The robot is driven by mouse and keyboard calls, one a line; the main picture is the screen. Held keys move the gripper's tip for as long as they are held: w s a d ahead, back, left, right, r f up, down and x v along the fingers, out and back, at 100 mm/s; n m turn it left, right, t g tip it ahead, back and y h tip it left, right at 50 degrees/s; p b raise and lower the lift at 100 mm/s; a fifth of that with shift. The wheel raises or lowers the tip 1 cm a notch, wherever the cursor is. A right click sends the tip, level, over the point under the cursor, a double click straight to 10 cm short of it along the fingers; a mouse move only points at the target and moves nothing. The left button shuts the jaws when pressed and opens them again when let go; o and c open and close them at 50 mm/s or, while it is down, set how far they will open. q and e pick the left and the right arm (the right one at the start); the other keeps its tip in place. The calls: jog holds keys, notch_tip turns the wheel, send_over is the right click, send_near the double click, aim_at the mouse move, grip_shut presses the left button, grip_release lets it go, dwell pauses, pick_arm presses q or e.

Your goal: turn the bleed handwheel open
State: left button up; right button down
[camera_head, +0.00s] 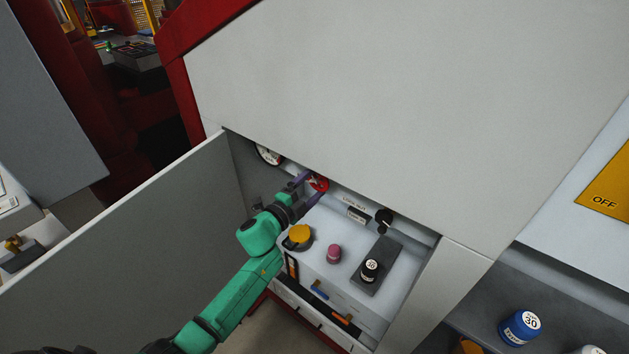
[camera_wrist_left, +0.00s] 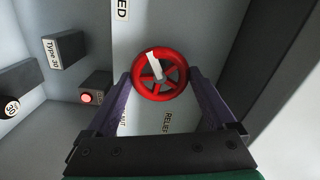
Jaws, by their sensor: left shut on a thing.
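The bleed handwheel (camera_wrist_left: 173,91) is a red spoked wheel with a white mark on its rim and hub, in the middle of the left wrist view. In the head view the handwheel (camera_head: 319,183) shows small inside the open compartment. My left gripper (camera_head: 308,185) reaches into the compartment from the lower left. In the left wrist view its two purple fingers (camera_wrist_left: 161,88) are on either side of the wheel rim, shut on it. The white mark points up and slightly left in that view. My right gripper is not in view.
A round gauge (camera_head: 268,154) is left of the wheel. A dark knob (camera_head: 384,216) is to its right. An open door panel (camera_head: 130,225) stands left of my arm. Yellow (camera_head: 300,234) and pink (camera_head: 334,253) pieces stand on the white box below.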

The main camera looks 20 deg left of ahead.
pick_arm(q)
jog(key=n+p, duration=0.2)
jog(key=n, duration=0.3)
jog(key=shift+r+n, duration=0.1)
jog(key=shift+n, duration=0.2)
jog(key=shift+n+p, duration=0.8)
jog(key=shift+n, duration=1.2)
jog(key=o, duration=1.1)
jog(key=shift+c, duration=0.2)
jog(key=shift+a, duration=0.1)
jog(key=b+v, duration=0.2)
jog(key=v, duration=1.2)
jog(key=shift+s, duration=0.25)
